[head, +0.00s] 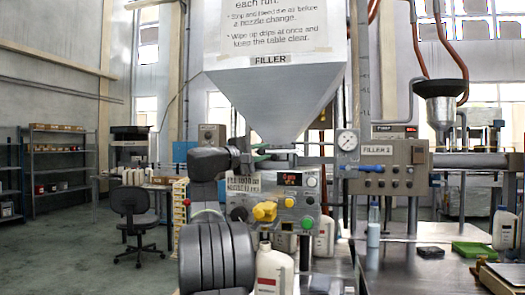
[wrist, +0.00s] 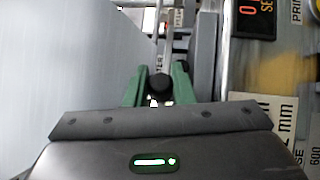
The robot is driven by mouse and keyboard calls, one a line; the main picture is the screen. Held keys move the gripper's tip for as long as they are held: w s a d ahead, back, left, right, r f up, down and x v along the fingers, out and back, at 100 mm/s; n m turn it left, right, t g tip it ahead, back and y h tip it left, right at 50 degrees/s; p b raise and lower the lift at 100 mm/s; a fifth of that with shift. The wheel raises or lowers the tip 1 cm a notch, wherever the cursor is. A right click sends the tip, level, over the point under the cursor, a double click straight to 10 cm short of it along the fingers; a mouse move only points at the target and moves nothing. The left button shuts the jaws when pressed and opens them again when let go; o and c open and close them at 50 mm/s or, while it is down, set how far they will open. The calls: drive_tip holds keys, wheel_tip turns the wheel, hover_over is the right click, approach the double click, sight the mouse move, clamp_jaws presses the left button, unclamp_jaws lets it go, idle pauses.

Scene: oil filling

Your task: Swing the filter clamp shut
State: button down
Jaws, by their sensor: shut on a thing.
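My gripper (wrist: 160,88) has green fingers closed around a black knob (wrist: 160,86) in the wrist view. A thin grey bar runs up the picture beyond the knob; the knob appears to be the handle end of the filter clamp. In the head view my gripper (head: 262,157) is just below the filler's hopper (head: 272,105), at the left of its outlet. There my arm and the hopper's lower end hide most of the clamp, and I cannot tell how far it is swung.
The control panel (head: 295,196) with a red display and a yellow valve (head: 265,211) is close below my gripper. A white jug (head: 274,268) stands below the panel. The steel table (head: 400,262) at right carries a green tray (head: 473,249) and bottles.

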drive_tip(key=c, duration=1.3)
unclamp_jaws()
drive_tip(key=shift+o, duration=0.2)
drive_tip(key=shift+s+f, duration=0.1)
